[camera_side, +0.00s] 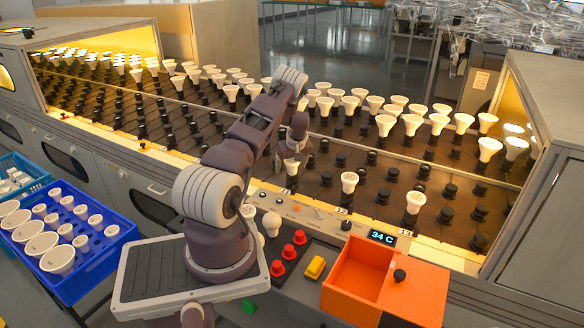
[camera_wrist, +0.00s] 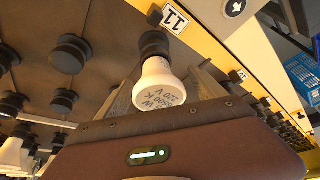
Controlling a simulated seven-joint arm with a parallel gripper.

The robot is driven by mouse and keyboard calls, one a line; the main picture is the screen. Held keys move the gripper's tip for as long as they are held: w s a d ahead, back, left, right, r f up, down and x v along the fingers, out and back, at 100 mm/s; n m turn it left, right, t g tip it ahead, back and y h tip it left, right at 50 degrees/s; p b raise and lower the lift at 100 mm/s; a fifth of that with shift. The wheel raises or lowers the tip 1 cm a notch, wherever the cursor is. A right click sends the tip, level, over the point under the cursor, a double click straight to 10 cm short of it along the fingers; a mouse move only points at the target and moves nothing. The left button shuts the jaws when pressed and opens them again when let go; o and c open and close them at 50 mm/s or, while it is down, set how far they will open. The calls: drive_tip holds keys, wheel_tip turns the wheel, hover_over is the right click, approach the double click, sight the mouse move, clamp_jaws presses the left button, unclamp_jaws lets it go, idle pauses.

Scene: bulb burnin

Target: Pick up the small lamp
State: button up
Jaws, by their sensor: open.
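A small white lamp (camera_wrist: 158,85) with printed text stands in a black socket beside the number 11 plate in the wrist view. In the side view the lamp (camera_side: 292,168) shows just under my gripper (camera_side: 291,148), at the front of the rack. My gripper (camera_wrist: 165,82) is open, with one finger on each side of the lamp in the wrist view. I cannot tell whether the fingers touch it.
Many larger white lamps (camera_side: 349,180) stand in rows on the dark rack (camera_side: 320,205), among empty black sockets (camera_side: 373,157). In front are red buttons (camera_side: 289,252), an orange box (camera_side: 357,275) and a temperature display (camera_side: 382,237). A blue crate of lamps (camera_side: 100,262) is at left.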

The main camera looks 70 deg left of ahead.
drive_tip(key=shift+r, duration=0.15)
drive_tip(key=c, duration=1.5)
